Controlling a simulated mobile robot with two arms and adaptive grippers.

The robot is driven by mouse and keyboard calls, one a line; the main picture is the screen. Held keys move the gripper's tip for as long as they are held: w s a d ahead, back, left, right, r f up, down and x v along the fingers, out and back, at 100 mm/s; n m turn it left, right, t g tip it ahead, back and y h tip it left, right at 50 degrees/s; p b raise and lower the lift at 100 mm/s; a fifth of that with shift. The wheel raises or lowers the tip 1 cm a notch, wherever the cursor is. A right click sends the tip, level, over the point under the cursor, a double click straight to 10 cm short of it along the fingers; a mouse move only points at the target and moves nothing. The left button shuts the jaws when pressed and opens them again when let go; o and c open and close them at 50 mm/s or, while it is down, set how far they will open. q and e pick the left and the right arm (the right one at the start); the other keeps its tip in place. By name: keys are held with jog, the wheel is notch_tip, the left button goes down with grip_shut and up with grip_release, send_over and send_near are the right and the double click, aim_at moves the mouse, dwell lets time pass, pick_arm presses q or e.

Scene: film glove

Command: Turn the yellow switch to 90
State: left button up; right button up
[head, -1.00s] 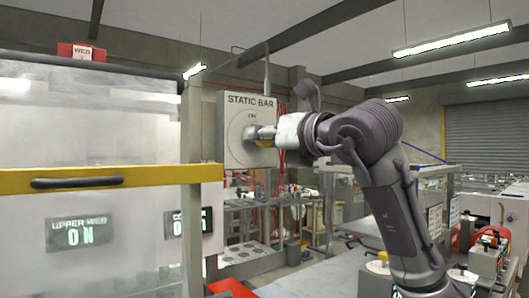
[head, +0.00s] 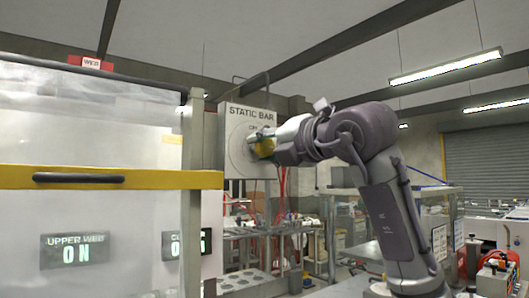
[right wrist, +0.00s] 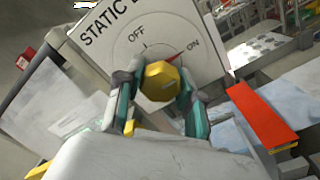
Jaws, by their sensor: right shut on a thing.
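The yellow switch (head: 264,147) is a faceted knob on the front of a light grey STATIC BAR panel (head: 238,169). It also shows in the right wrist view (right wrist: 160,82), in front of a round white dial (right wrist: 185,22) marked OFF and ON. A red pointer (right wrist: 172,55) beside the knob points toward the ON label. My right gripper (right wrist: 158,88) has its two fingers on either side of the knob, shut on it. In the head view this gripper (head: 262,138) reaches the panel from the right. My left gripper is not in view.
A clear-panelled cabinet with a yellow rail (head: 150,179) and black handle fills the left side. Red cables hang below the panel over a metal rack (head: 245,232). In the right wrist view, a red bar (right wrist: 262,118) lies to the right.

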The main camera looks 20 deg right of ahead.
dwell(0.5)
jog(key=o, duration=1.2)
jog(key=shift+c, duration=0.2)
jog(key=shift+s, duration=0.1)
jog(key=v, duration=1.2)
